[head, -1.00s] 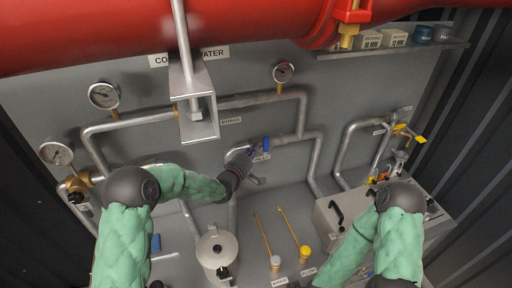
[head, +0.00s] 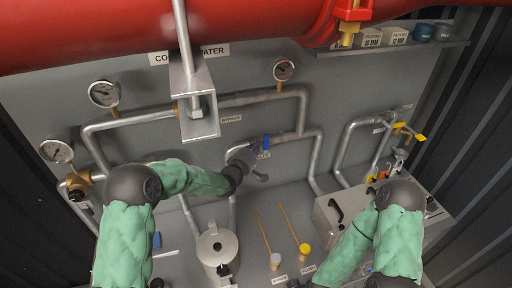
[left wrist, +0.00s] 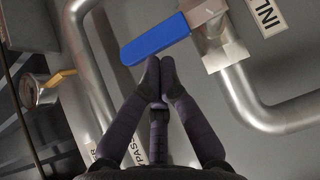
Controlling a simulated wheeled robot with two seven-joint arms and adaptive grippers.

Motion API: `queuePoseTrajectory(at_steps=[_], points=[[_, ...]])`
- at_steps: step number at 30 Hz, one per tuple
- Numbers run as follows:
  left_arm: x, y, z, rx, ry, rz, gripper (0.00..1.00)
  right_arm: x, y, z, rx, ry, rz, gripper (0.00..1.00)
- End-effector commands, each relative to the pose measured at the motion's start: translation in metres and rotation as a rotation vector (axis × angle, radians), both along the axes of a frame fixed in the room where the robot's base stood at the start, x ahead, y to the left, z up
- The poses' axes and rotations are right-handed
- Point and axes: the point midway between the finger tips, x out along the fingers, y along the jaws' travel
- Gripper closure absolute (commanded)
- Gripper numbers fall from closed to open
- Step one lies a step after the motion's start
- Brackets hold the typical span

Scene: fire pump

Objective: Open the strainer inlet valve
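The inlet valve has a blue lever handle (head: 266,141) on the pipe at the middle of the wall panel. In the left wrist view the blue handle (left wrist: 155,40) runs left from a silver valve body (left wrist: 218,42), beside a label reading "INL". My left gripper (head: 252,153) is right by the handle. In the left wrist view its fingertips (left wrist: 159,68) are together, just under the handle's lower edge, with nothing seen between them. Whether they touch the handle is unclear. My right arm reaches down at the lower right; its fingers are not clearly visible.
A large red pipe (head: 150,35) crosses the top, with a metal bracket (head: 198,100) hanging below it. Gauges, including one at the left (head: 104,94), sit on the pipes. A strainer pot (head: 217,250) and brass rods stand below. A grey box (head: 330,209) is at the right.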

Motion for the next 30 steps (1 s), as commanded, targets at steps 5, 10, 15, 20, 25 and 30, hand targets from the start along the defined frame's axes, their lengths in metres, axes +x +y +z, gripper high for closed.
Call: queuePoseTrajectory(at_steps=[5,10,15,20,25,30], points=[[0.001,-0.003,0.002,0.028,0.009,0.0,1.0,0.0,0.0,0.0,0.0,0.0,0.0,1.0],[0.002,-0.005,0.004,0.066,0.02,0.0,1.0,0.0,0.0,0.0,0.0,0.0,0.0,1.0],[0.003,-0.012,0.007,0.145,0.045,-0.002,1.0,0.0,0.0,0.001,0.0,0.0,0.0,1.0],[0.006,-0.02,0.011,0.246,0.079,-0.002,1.0,0.0,0.0,0.007,0.0,0.0,0.0,1.0],[0.008,-0.027,0.013,0.346,0.112,-0.003,1.0,0.0,0.0,0.017,0.0,0.0,0.0,1.0],[0.01,-0.033,0.013,0.429,0.143,-0.003,1.0,0.0,0.0,0.028,0.0,0.0,0.0,1.0]])
